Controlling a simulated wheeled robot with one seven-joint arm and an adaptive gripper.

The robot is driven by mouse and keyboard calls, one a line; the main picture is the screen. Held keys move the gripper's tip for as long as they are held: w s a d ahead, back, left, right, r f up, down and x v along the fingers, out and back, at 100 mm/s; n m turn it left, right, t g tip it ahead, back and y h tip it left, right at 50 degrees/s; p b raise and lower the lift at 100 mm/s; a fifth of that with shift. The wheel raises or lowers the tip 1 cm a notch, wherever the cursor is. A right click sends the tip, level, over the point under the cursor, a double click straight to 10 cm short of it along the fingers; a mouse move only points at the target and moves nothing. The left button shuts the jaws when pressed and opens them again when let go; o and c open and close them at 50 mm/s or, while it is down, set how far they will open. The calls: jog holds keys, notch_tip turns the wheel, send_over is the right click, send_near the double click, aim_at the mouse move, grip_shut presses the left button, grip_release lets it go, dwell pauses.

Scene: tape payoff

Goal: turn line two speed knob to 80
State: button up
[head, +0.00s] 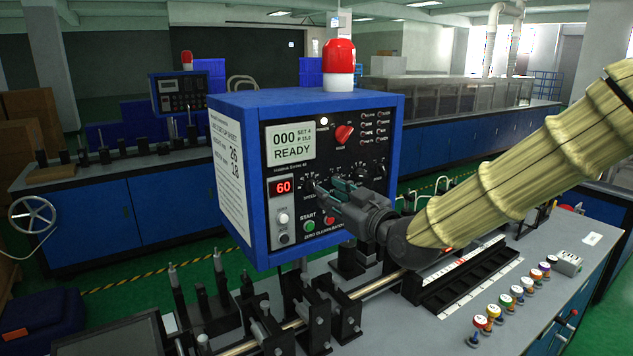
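A blue control box (323,94) stands in the middle of the head view, with a dark front panel facing right. Its red display (283,187) reads 60. A white screen (291,143) above it reads 000 and READY. My gripper (321,187) reaches in from the right, its fingertips at the panel just right of the red display, by the lettering SPEED. The fingers cover that spot, so the speed knob is hidden. I cannot tell whether they are closed on it. I see no clear line number on the box.
A red selector knob (344,133) sits above my gripper, and a green START button (309,226) lies below it. A red lamp (339,60) tops the box. Fixtures on the bench stand below. Several coloured knobs (493,311) line the bench's right side. Another control box (180,92) stands behind.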

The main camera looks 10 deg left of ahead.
aim_at(314, 184)
jog(key=p+x, duration=0.2)
jog(key=x, duration=0.2)
jog(key=shift+w+a+r, duration=0.15)
jog(key=shift+w+a, duration=0.1)
jog(key=shift+a, duration=0.1)
jog(key=shift+x, duration=0.85)
grip_shut()
